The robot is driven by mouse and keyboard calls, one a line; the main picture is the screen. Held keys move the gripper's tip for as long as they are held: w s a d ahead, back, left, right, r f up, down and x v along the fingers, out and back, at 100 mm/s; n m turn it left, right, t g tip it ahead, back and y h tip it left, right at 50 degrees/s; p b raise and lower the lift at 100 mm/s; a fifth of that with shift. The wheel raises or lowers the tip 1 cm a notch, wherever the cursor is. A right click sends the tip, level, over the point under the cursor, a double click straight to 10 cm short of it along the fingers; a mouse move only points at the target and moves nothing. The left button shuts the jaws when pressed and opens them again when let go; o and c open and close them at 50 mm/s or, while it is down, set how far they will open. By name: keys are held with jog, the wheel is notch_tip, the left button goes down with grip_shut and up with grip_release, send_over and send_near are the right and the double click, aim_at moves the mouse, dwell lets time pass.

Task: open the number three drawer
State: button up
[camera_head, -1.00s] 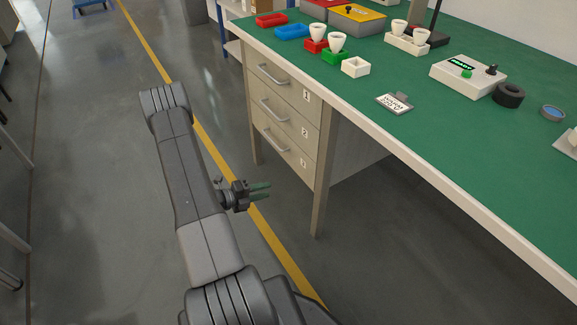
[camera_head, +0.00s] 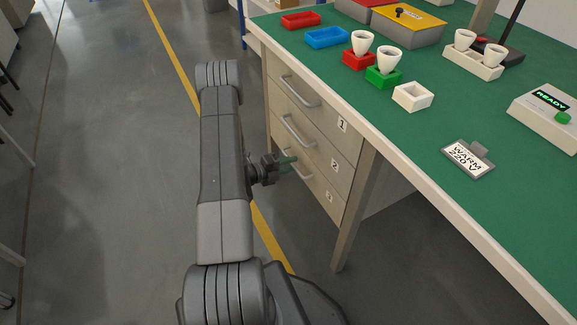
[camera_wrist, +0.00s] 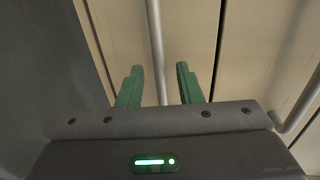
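The number three drawer (camera_head: 321,193) is the lowest of three beige drawers under the bench and is closed. Its grey bar handle (camera_head: 305,177) is partly hidden by my gripper (camera_head: 288,163) in the head view. In the wrist view, my gripper (camera_wrist: 159,76) is open, its two green fingers apart. A grey handle bar (camera_wrist: 155,40) runs between them in the picture, seemingly the number three handle; I cannot tell how deep it sits between them. No finger visibly touches it.
Drawers two (camera_head: 315,148) and one (camera_head: 325,108) are closed above, with similar handles. A second handle (camera_wrist: 302,105) shows at right in the wrist view. A bench leg (camera_head: 353,215) stands right of the drawers. The floor (camera_head: 110,200) on the left is clear.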

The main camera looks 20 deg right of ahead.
grip_shut()
jog(key=f+v, duration=0.3)
jog(key=v, duration=1.2)
jog(key=a+f+p+v, duration=0.1)
jog(key=f+v, duration=0.2)
jog(key=v, duration=1.3)
jog(key=shift+a, duration=0.35)
jog(key=shift+w+f, duration=0.1)
jog(key=shift+f, duration=0.05)
grip_release()
